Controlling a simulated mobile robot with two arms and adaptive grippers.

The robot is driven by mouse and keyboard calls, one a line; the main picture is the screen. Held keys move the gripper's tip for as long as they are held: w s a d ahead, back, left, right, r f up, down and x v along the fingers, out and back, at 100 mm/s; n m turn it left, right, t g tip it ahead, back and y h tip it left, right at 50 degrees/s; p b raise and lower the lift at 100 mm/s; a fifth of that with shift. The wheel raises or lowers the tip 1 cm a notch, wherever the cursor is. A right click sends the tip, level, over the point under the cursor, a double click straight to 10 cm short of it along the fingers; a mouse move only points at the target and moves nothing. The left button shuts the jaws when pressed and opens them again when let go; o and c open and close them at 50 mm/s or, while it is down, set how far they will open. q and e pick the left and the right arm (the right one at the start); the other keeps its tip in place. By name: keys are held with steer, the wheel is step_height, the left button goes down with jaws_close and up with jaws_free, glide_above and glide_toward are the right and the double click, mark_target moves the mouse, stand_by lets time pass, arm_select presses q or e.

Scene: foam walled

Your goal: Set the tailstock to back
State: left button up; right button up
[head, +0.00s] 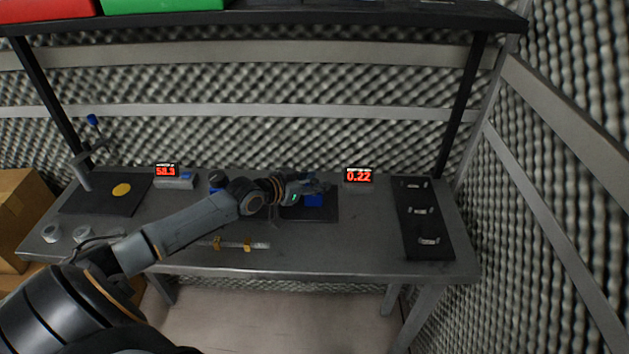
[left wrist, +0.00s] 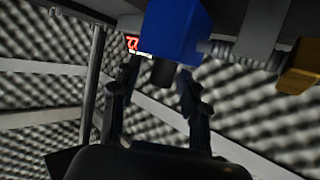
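My left gripper (head: 320,188) is over the dark plate (head: 328,213) in the middle of the bench, at a blue block (head: 313,201). In the left wrist view the blue block (left wrist: 180,28) is large and close, with a short dark cylinder (left wrist: 163,72) sticking out of it. My left gripper's fingers (left wrist: 160,76) are spread on either side of this cylinder, with gaps showing. A grey threaded rod (left wrist: 240,52) and a brass-coloured block (left wrist: 300,72) are beside the blue block. I cannot tell for sure which part is the tailstock. My right gripper is not in view.
A red display (head: 358,176) reading 0.22 stands behind the plate; another display (head: 167,170) stands left. A metal rail with yellow sliders (head: 247,244) lies at the front. A dark panel with several handles (head: 421,245) is at right. The bench between plate and panel is clear.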

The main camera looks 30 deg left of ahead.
arm_select(q)
jaws_close()
steer(key=shift+w+d+r+p, duration=0.1)
steer(key=shift+w+d+p, duration=0.25)
steer(key=shift+d, duration=0.2)
steer(key=shift+w+d+r+p, duration=0.1)
steer(key=shift+w+d+p, duration=0.1)
steer(key=shift+w+d, duration=0.25)
steer(key=shift+d+f, duration=0.15)
steer(key=shift+d, duration=0.15)
steer(key=shift+o, duration=0.3)
jaws_free()
steer(key=shift+w+d, duration=0.1)
steer(key=v, duration=1.2)
